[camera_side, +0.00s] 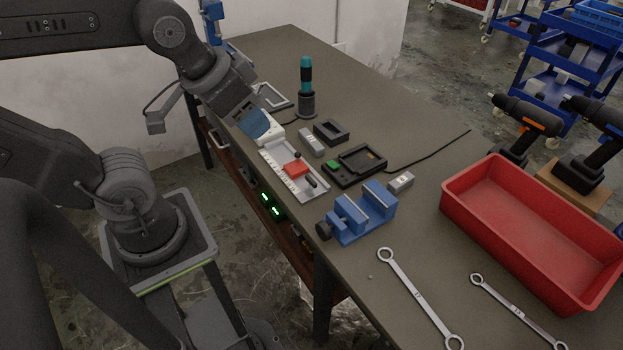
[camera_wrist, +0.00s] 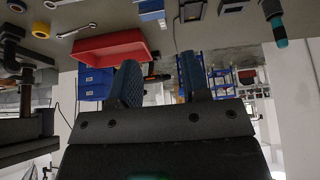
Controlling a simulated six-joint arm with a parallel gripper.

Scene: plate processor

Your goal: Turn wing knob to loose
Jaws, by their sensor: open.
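A light grey plate fixture (camera_side: 276,156) lies near the table's front edge in the side view, with a red block (camera_side: 296,169) on it. A small dark knob (camera_side: 298,155) stands beside the block, and a dark elongated piece (camera_side: 310,182) lies at the fixture's near end. I cannot tell which of these is the wing knob. My gripper (camera_side: 261,126), with blue fingers, is over the far left end of the fixture. In the wrist view my gripper (camera_wrist: 160,78) is open, with nothing between its fingers. The fixture is not identifiable there.
A blue vise (camera_side: 358,212), a black device (camera_side: 355,165) with a cable and a teal-handled tool (camera_side: 306,85) stand around the fixture. A red bin (camera_side: 470,205), wrenches (camera_side: 420,296) and drills (camera_side: 525,125) are to the right. Bare table lies at the back.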

